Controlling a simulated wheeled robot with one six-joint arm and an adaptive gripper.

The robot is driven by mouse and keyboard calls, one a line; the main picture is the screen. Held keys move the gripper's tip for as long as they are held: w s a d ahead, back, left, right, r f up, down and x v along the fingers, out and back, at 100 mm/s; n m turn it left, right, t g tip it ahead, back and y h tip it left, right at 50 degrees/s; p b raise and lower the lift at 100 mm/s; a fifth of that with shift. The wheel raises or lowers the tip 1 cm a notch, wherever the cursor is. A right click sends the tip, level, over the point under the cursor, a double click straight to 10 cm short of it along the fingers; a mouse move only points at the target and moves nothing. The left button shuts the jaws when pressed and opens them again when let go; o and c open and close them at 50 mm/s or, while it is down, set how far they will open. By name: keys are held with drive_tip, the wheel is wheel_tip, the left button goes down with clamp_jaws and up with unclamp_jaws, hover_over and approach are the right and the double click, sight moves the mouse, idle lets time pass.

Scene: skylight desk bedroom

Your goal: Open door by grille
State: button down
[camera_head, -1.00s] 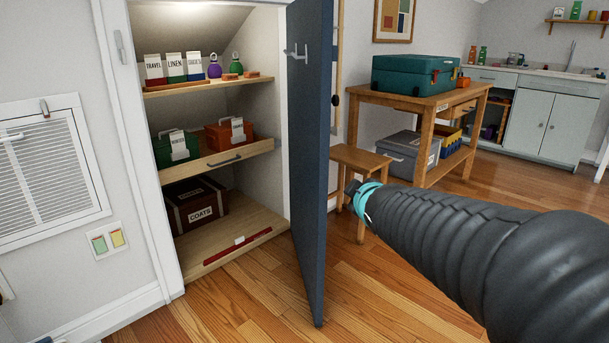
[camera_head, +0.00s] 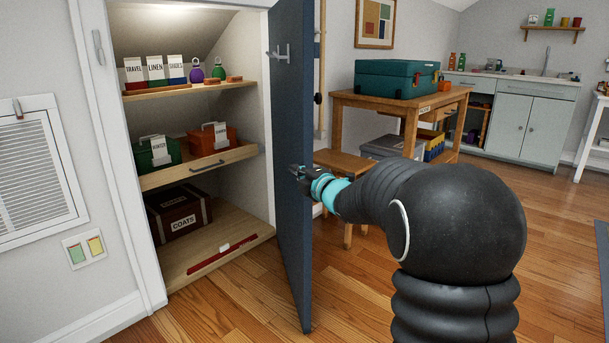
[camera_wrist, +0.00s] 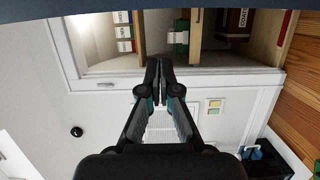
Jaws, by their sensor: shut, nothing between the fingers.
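The dark blue door (camera_head: 291,225) stands wide open, its free edge toward me, beside the lit cupboard. It has a grey hook-like handle (camera_head: 278,52) near its top. The white grille (camera_head: 35,175) is on the wall left of the cupboard. My gripper (camera_head: 296,172) is shut and empty. Its tips overlap the door's face near the free edge in the head view; I cannot tell if they touch. In the wrist view the shut fingers (camera_wrist: 159,68) point at the cupboard front, and a dark blue strip, probably the door (camera_wrist: 160,16), crosses the top.
The cupboard shelves hold labelled boxes, including a brown coats box (camera_head: 180,212). A small wooden stool (camera_head: 345,166) and a wooden table (camera_head: 400,103) with a teal case (camera_head: 396,80) stand right of the door.

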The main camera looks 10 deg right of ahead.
sight(303, 164)
drive_tip(key=w, duration=0.1)
drive_tip(key=w+d, duration=0.1)
drive_tip(key=w, duration=0.1)
drive_tip(key=w+d, duration=0.1)
drive_tip(key=shift+w+d+p, duration=0.15)
drive_tip(key=shift+w+p, duration=0.2)
idle(0.3)
